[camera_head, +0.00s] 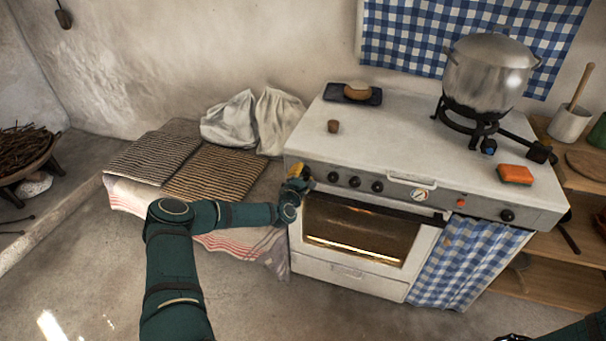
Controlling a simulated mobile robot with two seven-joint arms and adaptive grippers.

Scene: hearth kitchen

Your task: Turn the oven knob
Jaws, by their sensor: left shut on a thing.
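The white oven (375,287) stands against the wall, with a row of dark knobs on its grey front panel. Three knobs show left of the round dial, the leftmost of them (333,177) just right of my gripper. My left gripper (300,178), with yellow-orange fingers, is at the left end of the panel, shut on what seems to be an oven knob. The gripper hides most of what it holds, so its turn angle cannot be told. Another knob (507,215) is at the panel's right end. Only part of my right arm shows at the lower right; its fingers are out of view.
A metal pot (487,75) stands on a black burner on the stovetop. A cloth-covered bench (215,172) is left of the oven. The floor in front is clear.

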